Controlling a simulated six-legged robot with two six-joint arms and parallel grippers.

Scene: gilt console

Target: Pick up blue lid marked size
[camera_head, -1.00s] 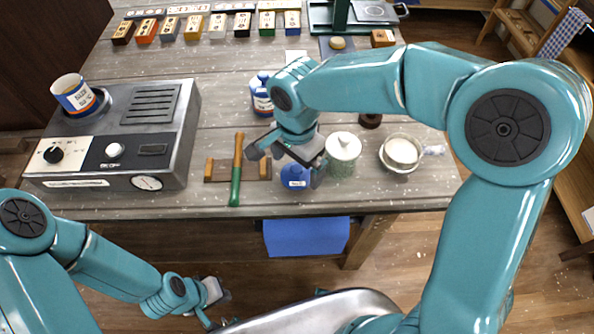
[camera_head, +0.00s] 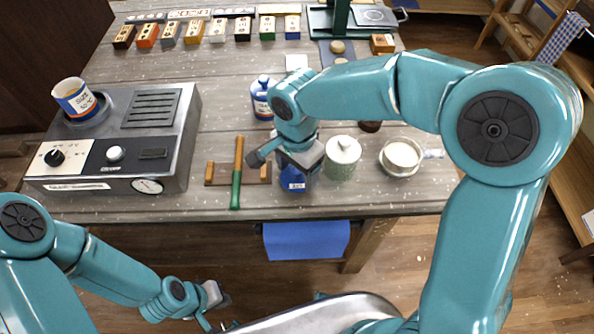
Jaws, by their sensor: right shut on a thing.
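The blue lid (camera_head: 292,182), with a small white label, is near the table's front edge, right of the green-handled tool. Its label is too small to read for certain. My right gripper (camera_head: 291,166) points down over the lid and is shut on it, hiding its upper part. I cannot tell whether the lid is clear of the tabletop. My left gripper (camera_head: 216,301) hangs low in front of the table, away from the objects; its jaw opening is unclear.
A pale green lidded jar (camera_head: 342,158) stands close right of the lid, with a bowl of white stuff (camera_head: 401,157) beyond. The green-handled tool (camera_head: 237,175) lies on a wooden rest at left.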

